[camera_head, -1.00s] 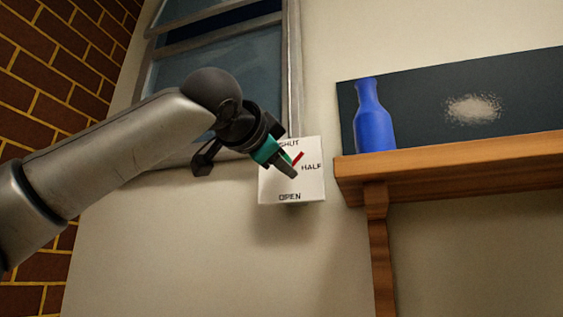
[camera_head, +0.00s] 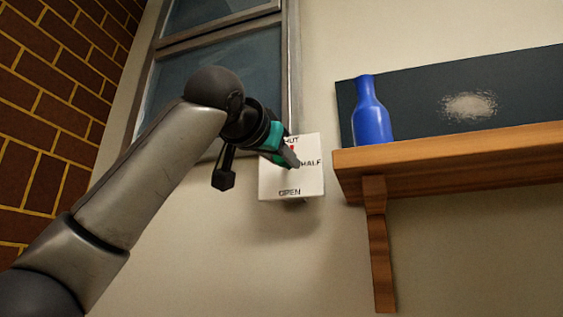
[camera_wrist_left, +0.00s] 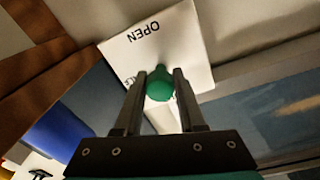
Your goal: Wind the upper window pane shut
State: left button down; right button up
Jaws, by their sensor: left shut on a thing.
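The window (camera_head: 140,95) is at the upper left of the head view. Its upper pane (camera_head: 205,12) is cut off by the top edge, and no dark gap shows under its rail. A white dial plate (camera_head: 307,185) marked SHUT, HALF and OPEN is on the wall beside the window. A bit of its red pointer (camera_head: 292,148) shows just below SHUT. My left gripper (camera_head: 291,159) is at the plate. In the wrist view the left gripper (camera_wrist_left: 161,76) is shut on a round green knob (camera_wrist_left: 159,86) in front of the plate (camera_wrist_left: 190,40). My right gripper is out of view.
A wooden shelf (camera_head: 450,150) stands out from the wall to the right of the plate, on a wooden bracket (camera_head: 380,240). A blue bottle (camera_head: 371,120) stands on it before a dark panel (camera_head: 425,95). A brick wall (camera_head: 50,90) is at the left.

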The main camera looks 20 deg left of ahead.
pick_arm(q)
jog(key=shift+n, duration=1)
jog(key=c, duration=0.5)
grip_release()
jog(key=s+a+b, duration=0.1)
jog(key=s+b, duration=0.3)
jog(key=s, duration=1.1)
jog(key=shift+s+f, duration=0.15)
jog(key=shift+f, duration=0.15)
jog(key=shift+a, duration=0.1)
